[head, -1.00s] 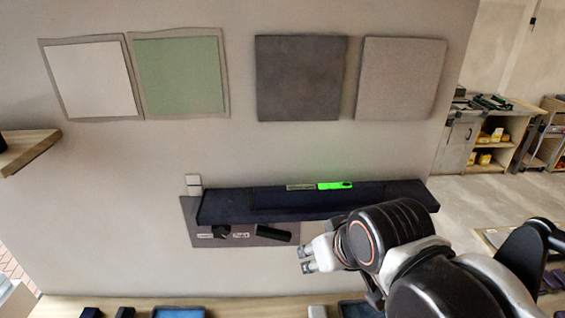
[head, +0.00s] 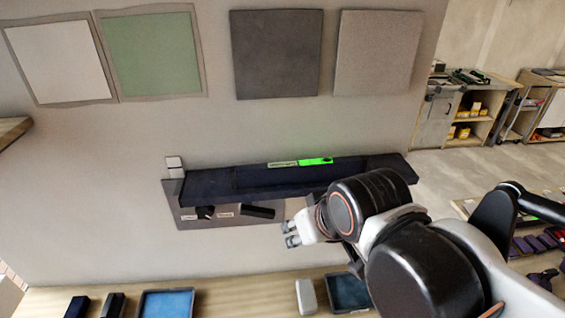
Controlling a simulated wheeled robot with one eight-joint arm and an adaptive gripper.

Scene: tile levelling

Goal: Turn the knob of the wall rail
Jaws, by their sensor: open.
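The wall rail (head: 215,191) is a dark blue bar on the wall, with a bright green marked part (head: 316,161) on its top. Below it is a grey plate (head: 195,222) with two small labels, a small dark knob (head: 205,212) and a dark handle-like bar (head: 258,211). I cannot tell which of these two the task calls the knob. My gripper (head: 291,234) is to the right of the plate, its fingers pointing left, open and apart from the dark bar. The space between its fingers looks empty.
Four-sided tiles hang above the rail, among them a green tile (head: 153,55) and a dark grey tile (head: 277,54). A wooden bench (head: 235,290) below holds a blue tray (head: 167,303) and a white block (head: 306,297). A shelf (head: 14,130) juts in at left.

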